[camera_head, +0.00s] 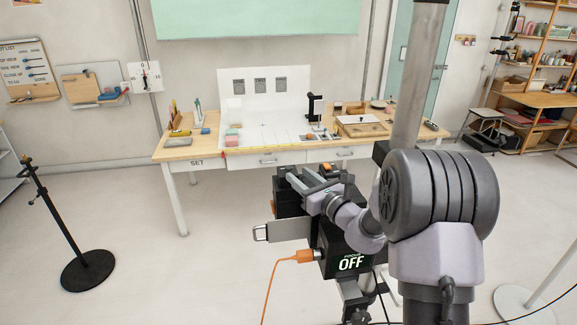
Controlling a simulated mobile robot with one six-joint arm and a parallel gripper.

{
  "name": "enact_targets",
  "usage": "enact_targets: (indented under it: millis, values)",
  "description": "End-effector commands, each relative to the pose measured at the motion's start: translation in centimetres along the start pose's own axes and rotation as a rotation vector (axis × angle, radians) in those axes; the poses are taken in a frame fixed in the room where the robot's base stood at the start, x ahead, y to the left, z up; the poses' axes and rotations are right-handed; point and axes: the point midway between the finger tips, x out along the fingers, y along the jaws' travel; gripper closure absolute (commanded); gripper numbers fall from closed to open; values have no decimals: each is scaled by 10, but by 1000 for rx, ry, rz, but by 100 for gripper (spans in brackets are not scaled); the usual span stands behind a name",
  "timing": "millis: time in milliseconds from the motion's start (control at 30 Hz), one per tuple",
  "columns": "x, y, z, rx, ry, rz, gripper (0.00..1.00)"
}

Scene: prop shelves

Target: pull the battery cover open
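A black box (338,262) with a lit "OFF" label stands in the lower middle, partly behind my arm. A grey flat panel (288,230) sticks out from its left side, with a metal loop at its outer end. It looks like the battery cover, but I cannot tell how far it is open or how it is hinged. My gripper (302,180) is above and slightly right of this panel, over the black body. Its two grey fingers look apart, with nothing seen between them. I see no contact with the panel.
An orange cable (279,268) plugs into the box's left side and hangs to the floor. A wooden workbench (215,152) with small items stands behind. A black stand (88,271) is at left. The floor between the stand and box is clear.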

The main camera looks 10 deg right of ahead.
Motion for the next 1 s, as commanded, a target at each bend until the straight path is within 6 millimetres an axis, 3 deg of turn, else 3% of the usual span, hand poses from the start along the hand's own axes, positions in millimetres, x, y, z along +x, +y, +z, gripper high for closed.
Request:
enact_targets:
  millis: [100, 300, 667, 867, 1000]
  values:
    - [27, 1, 1, -1, -1, 2, 62]
    - [55, 0, 0, -1, 0, 1, 62]
    - [63, 0, 0, 1, 0, 0, 62]
    - [62, 0, 0, 0, 0, 1, 99]
    - [62, 0, 0, 0, 0, 1, 100]
